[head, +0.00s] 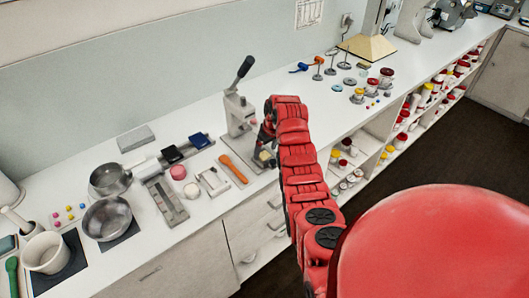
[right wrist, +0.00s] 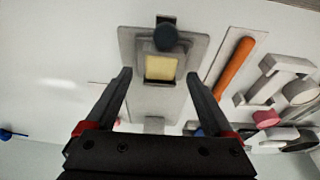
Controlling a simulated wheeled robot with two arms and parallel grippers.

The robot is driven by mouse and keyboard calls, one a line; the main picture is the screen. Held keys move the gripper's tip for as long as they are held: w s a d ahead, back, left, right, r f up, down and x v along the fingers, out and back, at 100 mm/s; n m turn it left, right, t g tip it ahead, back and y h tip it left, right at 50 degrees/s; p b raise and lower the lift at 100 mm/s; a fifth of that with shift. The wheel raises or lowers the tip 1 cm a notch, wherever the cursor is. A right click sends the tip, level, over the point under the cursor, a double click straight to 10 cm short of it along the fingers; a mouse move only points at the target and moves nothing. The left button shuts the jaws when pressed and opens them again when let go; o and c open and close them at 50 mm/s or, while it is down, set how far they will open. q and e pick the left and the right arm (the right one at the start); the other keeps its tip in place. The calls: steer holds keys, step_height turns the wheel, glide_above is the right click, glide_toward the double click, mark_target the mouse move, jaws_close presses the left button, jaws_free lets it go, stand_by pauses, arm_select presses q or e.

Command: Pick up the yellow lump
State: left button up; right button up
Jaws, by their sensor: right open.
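The yellow lump (right wrist: 161,68) is a pale yellow square block on the grey base plate of a press (right wrist: 126,40), seen in the right wrist view. In the head view the lump (head: 265,156) shows small beside my right gripper, partly covered by it. My right gripper (right wrist: 157,80) is open, with one dark finger on each side of the press base in the picture. Nothing is between its fingers that I can see touching them. In the head view my red right arm reaches to the press (head: 239,113), and the gripper (head: 266,142) is beside it. My left gripper is not in view.
An orange-handled tool (head: 233,169) lies just left of the press base. Red-lidded and yellow-lidded jars (head: 373,83) stand to the right of my arm.

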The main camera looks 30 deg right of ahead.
steer(key=shift+w+f, duration=0.15)
steer(key=shift+f, duration=0.4)
jaws_close()
